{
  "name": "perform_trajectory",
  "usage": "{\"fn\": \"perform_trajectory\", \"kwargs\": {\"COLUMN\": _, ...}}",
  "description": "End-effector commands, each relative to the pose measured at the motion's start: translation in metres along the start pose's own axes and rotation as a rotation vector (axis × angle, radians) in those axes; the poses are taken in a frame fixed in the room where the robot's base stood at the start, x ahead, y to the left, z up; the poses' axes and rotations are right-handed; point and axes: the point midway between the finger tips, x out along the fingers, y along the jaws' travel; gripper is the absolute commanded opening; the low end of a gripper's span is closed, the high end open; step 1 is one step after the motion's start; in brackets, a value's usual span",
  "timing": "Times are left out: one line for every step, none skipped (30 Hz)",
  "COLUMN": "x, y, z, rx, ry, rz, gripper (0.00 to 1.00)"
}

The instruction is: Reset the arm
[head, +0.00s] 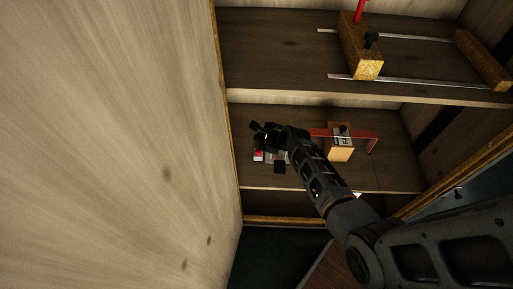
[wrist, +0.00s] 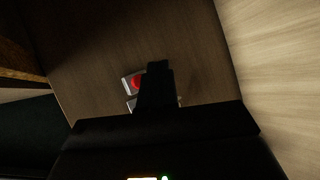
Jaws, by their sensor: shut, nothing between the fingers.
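My arm (head: 352,222) reaches from the lower right of the head view into the lower shelf space (head: 385,118). My gripper (head: 256,127) is at the left part of that space, shut and empty. It also shows in the wrist view (wrist: 158,68) as a dark shape against the wood. Close by it is a small pale box with a red button (head: 258,155). In the wrist view the red button (wrist: 136,84) shows just left of the fingers, which hide part of the box. I cannot tell whether the fingers touch it.
A large wooden panel (head: 110,140) fills the left. A wooden block (head: 340,154) and a red bar (head: 371,137) are right of my gripper. The upper shelf (head: 280,50) holds a block (head: 360,55) on metal rails (head: 420,82). The shelf edge overhangs above my arm.

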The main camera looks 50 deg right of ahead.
Motion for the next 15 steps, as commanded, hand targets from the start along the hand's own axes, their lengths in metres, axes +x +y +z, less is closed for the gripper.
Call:
{"fn": "perform_trajectory", "kwargs": {"x": 0.0, "y": 0.0, "z": 0.0, "rx": 0.0, "ry": 0.0, "rz": 0.0, "gripper": 0.0}}
{"fn": "perform_trajectory", "kwargs": {"x": 0.0, "y": 0.0, "z": 0.0, "rx": 0.0, "ry": 0.0, "rz": 0.0, "gripper": 0.0}}
{"fn": "perform_trajectory", "kwargs": {"x": 0.0, "y": 0.0, "z": 0.0, "rx": 0.0, "ry": 0.0, "rz": 0.0, "gripper": 0.0}}
{"fn": "perform_trajectory", "kwargs": {"x": 0.0, "y": 0.0, "z": 0.0, "rx": 0.0, "ry": 0.0, "rz": 0.0, "gripper": 0.0}}
{"fn": "perform_trajectory", "kwargs": {"x": 0.0, "y": 0.0, "z": 0.0, "rx": 0.0, "ry": 0.0, "rz": 0.0, "gripper": 0.0}}
{"fn": "perform_trajectory", "kwargs": {"x": 0.0, "y": 0.0, "z": 0.0, "rx": 0.0, "ry": 0.0, "rz": 0.0, "gripper": 0.0}}
{"fn": "perform_trajectory", "kwargs": {"x": 0.0, "y": 0.0, "z": 0.0, "rx": 0.0, "ry": 0.0, "rz": 0.0, "gripper": 0.0}}
{"fn": "perform_trajectory", "kwargs": {"x": 0.0, "y": 0.0, "z": 0.0, "rx": 0.0, "ry": 0.0, "rz": 0.0, "gripper": 0.0}}
{"fn": "perform_trajectory", "kwargs": {"x": 0.0, "y": 0.0, "z": 0.0, "rx": -0.002, "ry": 0.001, "rz": 0.0, "gripper": 0.0}}
{"fn": "perform_trajectory", "kwargs": {"x": -0.001, "y": 0.0, "z": -0.002, "rx": -0.007, "ry": 0.002, "rz": -0.002, "gripper": 0.0}}
{"fn": "perform_trajectory", "kwargs": {"x": -0.002, "y": 0.001, "z": -0.004, "rx": -0.018, "ry": 0.004, "rz": -0.004, "gripper": 0.0}}
{"fn": "perform_trajectory", "kwargs": {"x": -0.005, "y": 0.001, "z": -0.007, "rx": -0.043, "ry": 0.009, "rz": -0.01, "gripper": 0.0}}
{"fn": "perform_trajectory", "kwargs": {"x": -0.009, "y": 0.001, "z": -0.012, "rx": -0.071, "ry": 0.014, "rz": -0.017, "gripper": 0.0}}
{"fn": "perform_trajectory", "kwargs": {"x": -0.013, "y": 0.002, "z": -0.017, "rx": -0.106, "ry": 0.02, "rz": -0.025, "gripper": 0.0}}
{"fn": "perform_trajectory", "kwargs": {"x": -0.021, "y": 0.003, "z": -0.025, "rx": -0.166, "ry": 0.03, "rz": -0.039, "gripper": 0.0}}
